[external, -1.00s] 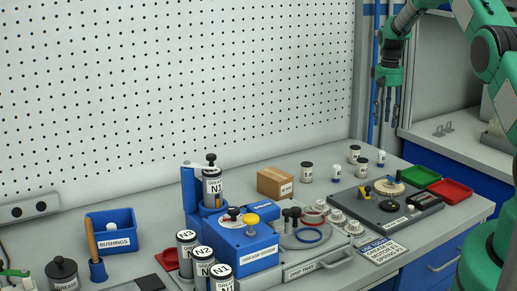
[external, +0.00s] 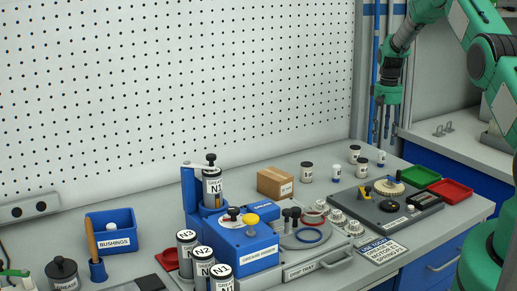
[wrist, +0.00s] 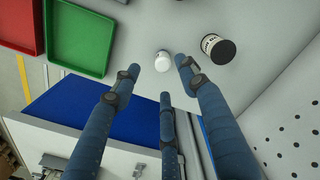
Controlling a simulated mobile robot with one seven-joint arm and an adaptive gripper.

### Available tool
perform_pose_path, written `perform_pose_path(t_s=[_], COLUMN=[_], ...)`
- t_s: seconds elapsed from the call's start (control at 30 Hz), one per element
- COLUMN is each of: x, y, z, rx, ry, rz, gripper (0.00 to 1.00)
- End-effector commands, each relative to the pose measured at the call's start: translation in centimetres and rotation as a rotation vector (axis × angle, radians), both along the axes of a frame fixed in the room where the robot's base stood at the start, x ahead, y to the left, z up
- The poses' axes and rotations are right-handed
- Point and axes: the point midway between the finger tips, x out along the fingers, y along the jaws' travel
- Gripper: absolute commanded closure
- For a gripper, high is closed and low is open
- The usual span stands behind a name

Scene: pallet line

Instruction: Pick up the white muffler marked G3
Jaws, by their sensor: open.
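A small white cylinder with a blue band (external: 381,159) stands on the bench at the back right. In the wrist view the small white piece (wrist: 162,60) shows just beyond my fingertips. A similar small white piece (external: 336,173) stands further left. I cannot read a G3 mark on either one, so I cannot tell which is the muffler. My gripper (external: 382,140) is open and empty, fingers pointing down above the right-hand white piece. In the wrist view its three blue fingers (wrist: 160,76) are spread apart around empty space.
A dark-lidded white jar (wrist: 217,48) stands close beside the small piece. Green (external: 420,176) and red (external: 451,190) trays lie to the right. A dark fixture board (external: 375,215), a cardboard box (external: 274,183) and a pegboard wall (external: 180,80) are near.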

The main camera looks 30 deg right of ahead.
Motion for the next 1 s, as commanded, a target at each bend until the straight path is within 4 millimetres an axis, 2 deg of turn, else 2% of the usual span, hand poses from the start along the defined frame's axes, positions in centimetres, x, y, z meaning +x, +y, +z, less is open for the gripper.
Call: perform_pose_path(t_s=[0.03, 0.2, 0.73, 1.0], x=[0.0, 0.0, 0.0, 0.1], y=[0.0, 0.0, 0.0, 0.1], z=[-0.8, -2.2, -2.8, -4.8], rx=[0.001, 0.000, 0.000, 0.000], ry=[0.002, 0.001, 0.001, 0.001], rz=[0.000, 0.000, 0.000, 0.000], gripper=[0.57, 0.57, 0.57, 0.57])
